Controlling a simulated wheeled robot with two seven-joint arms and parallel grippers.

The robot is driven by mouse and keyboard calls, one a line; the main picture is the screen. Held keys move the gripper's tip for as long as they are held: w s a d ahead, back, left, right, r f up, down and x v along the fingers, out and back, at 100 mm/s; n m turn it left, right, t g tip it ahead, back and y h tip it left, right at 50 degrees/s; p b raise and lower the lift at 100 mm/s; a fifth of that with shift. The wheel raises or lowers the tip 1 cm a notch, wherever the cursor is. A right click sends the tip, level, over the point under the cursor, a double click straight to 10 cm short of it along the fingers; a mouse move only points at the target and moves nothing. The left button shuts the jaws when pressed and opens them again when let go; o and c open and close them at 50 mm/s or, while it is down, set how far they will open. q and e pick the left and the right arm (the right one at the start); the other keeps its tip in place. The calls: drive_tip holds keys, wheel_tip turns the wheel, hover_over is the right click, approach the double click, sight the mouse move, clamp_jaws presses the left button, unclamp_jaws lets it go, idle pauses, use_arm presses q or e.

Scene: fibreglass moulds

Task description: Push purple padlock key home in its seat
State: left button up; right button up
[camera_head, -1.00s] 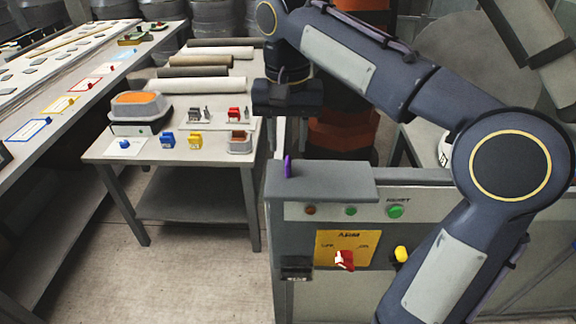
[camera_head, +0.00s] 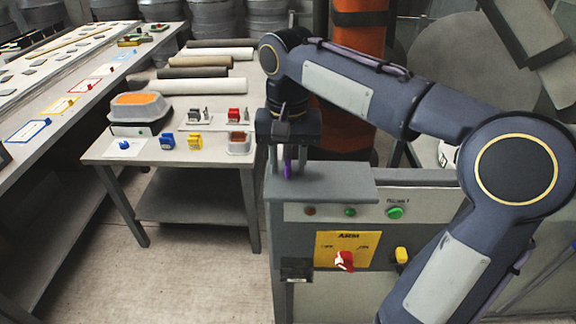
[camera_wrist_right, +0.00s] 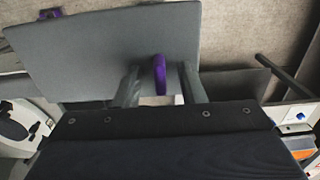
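The purple key (camera_head: 287,166) stands upright on the left end of the grey control cabinet's top (camera_head: 325,184). My right gripper (camera_head: 287,168) points down over it, with its fingers reaching toward the cabinet top. In the right wrist view the purple key (camera_wrist_right: 160,74) sits between the two fingers of the gripper (camera_wrist_right: 161,84), with gaps on both sides, so the gripper is open around it. The seat under the key is hidden. My left gripper is not in view.
The cabinet front has a yellow panel with a red switch (camera_head: 344,260), a yellow padlock-like piece (camera_head: 401,255) and a green button (camera_head: 395,213). A grey table (camera_head: 190,155) with small blue, yellow and red parts stands to the left. An orange drum stands behind my arm.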

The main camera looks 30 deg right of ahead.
drive_tip(key=shift+c, duration=0.3)
clamp_jaws()
drive_tip(key=shift+r, duration=0.5)
drive_tip(key=s+d+r+p, duration=0.1)
drive_tip(key=s+d+r, duration=0.2)
drive_tip(key=s+r, duration=0.9)
drive_tip(key=shift+s+p, duration=0.35)
drive_tip(key=shift+s, duration=0.5)
